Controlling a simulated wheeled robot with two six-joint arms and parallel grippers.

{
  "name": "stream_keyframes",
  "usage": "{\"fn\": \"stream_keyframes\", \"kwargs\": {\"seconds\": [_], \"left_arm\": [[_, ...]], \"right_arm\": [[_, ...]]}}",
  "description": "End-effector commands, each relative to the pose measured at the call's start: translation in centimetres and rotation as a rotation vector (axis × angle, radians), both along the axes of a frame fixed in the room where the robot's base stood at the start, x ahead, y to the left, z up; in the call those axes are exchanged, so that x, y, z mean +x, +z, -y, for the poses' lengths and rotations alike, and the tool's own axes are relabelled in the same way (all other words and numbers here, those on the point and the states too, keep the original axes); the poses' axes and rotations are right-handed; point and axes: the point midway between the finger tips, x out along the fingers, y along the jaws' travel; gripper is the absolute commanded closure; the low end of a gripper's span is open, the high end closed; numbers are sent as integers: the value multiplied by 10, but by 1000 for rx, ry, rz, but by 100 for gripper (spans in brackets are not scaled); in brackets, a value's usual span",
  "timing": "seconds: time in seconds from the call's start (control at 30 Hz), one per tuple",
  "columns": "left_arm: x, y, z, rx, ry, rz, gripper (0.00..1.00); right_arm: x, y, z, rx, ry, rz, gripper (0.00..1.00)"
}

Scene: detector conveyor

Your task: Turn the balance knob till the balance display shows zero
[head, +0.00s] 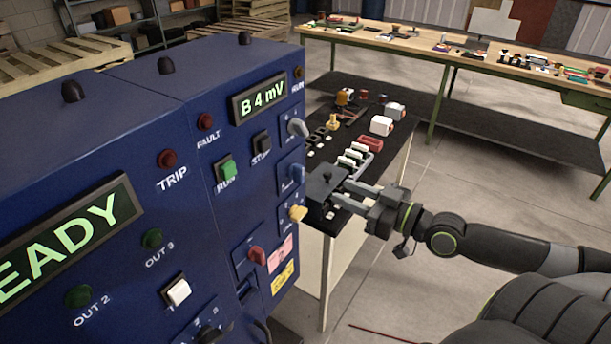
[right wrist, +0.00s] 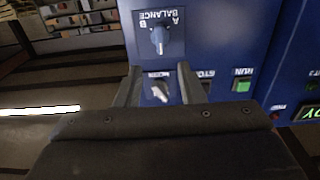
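The balance display (head: 258,101) reads "B 4 mV" in green at the top right of the blue cabinet. The balance knob (head: 297,174) is blue, below the grey knob in the head view. In the right wrist view, upside down, the balance knob (right wrist: 159,38) sits beneath an A and B label, beyond the fingertips. My right gripper (head: 339,190) is open and empty, to the right of the panel and apart from the knob. In the wrist view the grey knob (right wrist: 160,91) shows between its fingers (right wrist: 161,70). My left gripper is not in view.
Grey (head: 299,128), yellow (head: 298,213) and red (head: 257,256) knobs are near the balance knob. RUN (head: 226,171) and STOP (head: 262,143) buttons are left of them. A dark table (head: 385,163) with small parts stands behind my right gripper.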

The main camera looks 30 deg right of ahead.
Motion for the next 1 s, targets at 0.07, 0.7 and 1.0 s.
{"fn": "stream_keyframes", "kwargs": {"seconds": [0.07,0.7,1.0], "left_arm": [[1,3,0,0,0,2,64],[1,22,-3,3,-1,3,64],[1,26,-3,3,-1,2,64]], "right_arm": [[9,2,-3,4,-3,6,65],[83,3,-34,4,0,3,65],[100,1,-42,1,1,0,65]]}}
